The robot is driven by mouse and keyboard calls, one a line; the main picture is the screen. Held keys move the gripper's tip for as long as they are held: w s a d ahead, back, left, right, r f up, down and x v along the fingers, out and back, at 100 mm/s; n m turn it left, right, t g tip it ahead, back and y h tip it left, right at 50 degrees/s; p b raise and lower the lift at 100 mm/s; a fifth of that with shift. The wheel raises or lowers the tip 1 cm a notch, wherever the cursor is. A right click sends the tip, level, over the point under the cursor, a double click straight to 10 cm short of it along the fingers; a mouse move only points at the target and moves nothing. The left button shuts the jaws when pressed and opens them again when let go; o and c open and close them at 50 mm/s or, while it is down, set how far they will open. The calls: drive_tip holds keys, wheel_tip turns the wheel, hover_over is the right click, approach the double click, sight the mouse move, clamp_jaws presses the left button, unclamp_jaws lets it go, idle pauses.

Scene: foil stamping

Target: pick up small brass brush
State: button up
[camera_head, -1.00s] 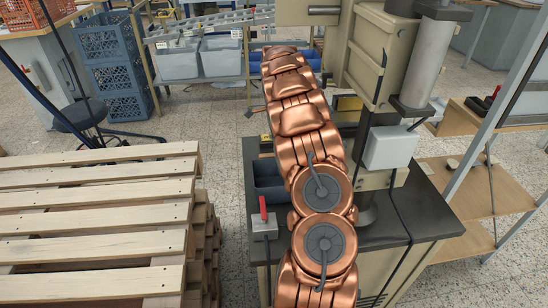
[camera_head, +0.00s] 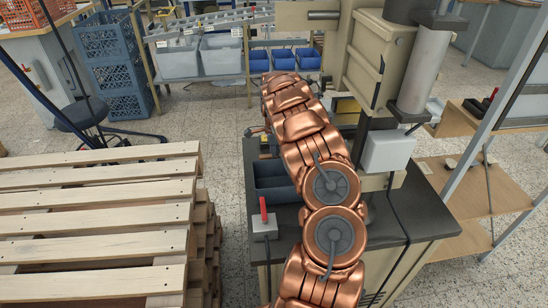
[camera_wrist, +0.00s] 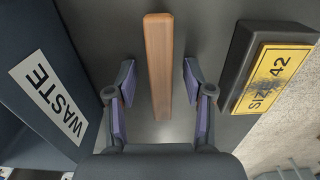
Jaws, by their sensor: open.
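In the wrist view, a long brown wooden bar (camera_wrist: 159,40), which looks like the small brass brush's handle, lies on the dark worktop. No brass bristles show. My gripper (camera_wrist: 158,70) is open, with one finger on each side of the bar and visible gaps between. Whether the fingertips are level with the bar or above it, I cannot tell. In the head view my arm hides the bar.
A dark bin marked WASTE (camera_wrist: 48,92) stands close on the left in the wrist view. A dark block with a yellow SIZE 42 plate (camera_wrist: 272,78) is close on the right, by the worktop edge. The press (camera_head: 372,60) stands right of my arm; a pallet stack (camera_head: 95,225) is left.

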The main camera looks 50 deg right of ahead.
clamp_jaws()
idle(0.3)
wheel_tip(320, 180, up, 10)
drive_tip(key=shift+r+b, duration=0.1)
drive_tip(key=shift+b, duration=0.9)
